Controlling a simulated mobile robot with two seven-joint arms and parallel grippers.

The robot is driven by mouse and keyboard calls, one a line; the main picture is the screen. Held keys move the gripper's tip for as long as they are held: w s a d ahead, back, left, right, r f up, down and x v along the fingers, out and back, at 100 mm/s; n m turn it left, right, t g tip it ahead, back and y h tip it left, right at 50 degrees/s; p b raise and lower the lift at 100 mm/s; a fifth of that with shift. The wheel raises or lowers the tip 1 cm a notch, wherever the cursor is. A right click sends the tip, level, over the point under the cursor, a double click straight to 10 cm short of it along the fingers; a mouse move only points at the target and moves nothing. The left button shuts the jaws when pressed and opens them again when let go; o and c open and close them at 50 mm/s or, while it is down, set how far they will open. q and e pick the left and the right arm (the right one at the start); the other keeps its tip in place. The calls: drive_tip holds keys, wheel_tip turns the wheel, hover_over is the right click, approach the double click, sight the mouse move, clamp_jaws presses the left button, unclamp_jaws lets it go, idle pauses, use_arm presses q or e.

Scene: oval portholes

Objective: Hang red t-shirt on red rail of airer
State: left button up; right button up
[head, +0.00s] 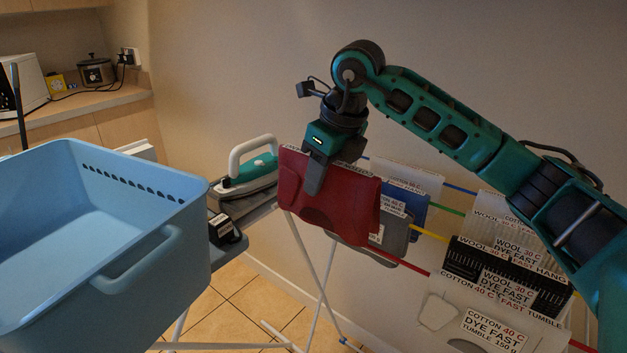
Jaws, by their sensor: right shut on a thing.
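The red t-shirt (345,212) is folded over at its top edge and hangs from my right gripper (314,188), which is shut on that edge. It is at the left end of the airer. The red rail (410,267) comes out from behind the shirt's lower right side and runs right, towards the front. I cannot tell whether the shirt touches the rail. A white garment (455,308) with printed labels hangs farther right along the red rail. My left gripper is not in view.
Grey (395,246), blue (416,212) and black (470,256) garments crowd the airer behind. The blue basket (150,262) fills the left foreground. An iron (250,176) stands between basket and shirt. A short stretch of red rail right of the shirt is bare.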

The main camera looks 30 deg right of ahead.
sight(329, 186)
drive_tip(key=shift+w+d, duration=0.3)
drive_tip(key=shift+d, duration=0.4)
drive_tip(key=shift+w+d+f, duration=0.1)
drive_tip(key=shift+d+f, duration=0.1)
drive_tip(key=shift+d, duration=0.05)
wheel_tip(329, 186, down, 3)
drive_tip(key=shift+r+b, duration=0.1)
drive_tip(key=shift+b, duration=1.1)
wheel_tip(329, 186, down, 2)
drive_tip(key=shift+b, duration=0.65)
drive_tip(key=shift+f+b, duration=1.15)
drive_tip(key=shift+f, duration=0.55)
wheel_tip(329, 186, down, 2)
drive_tip(key=shift+b, duration=0.7)
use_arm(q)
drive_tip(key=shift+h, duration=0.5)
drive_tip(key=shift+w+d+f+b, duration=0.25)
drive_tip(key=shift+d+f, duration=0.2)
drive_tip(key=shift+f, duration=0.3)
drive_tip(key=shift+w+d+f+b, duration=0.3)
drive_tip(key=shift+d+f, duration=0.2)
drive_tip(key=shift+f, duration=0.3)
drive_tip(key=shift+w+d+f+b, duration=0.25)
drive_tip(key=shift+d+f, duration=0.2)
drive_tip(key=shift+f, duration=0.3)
use_arm(e)
drive_tip(key=shift+f, duration=1.2)
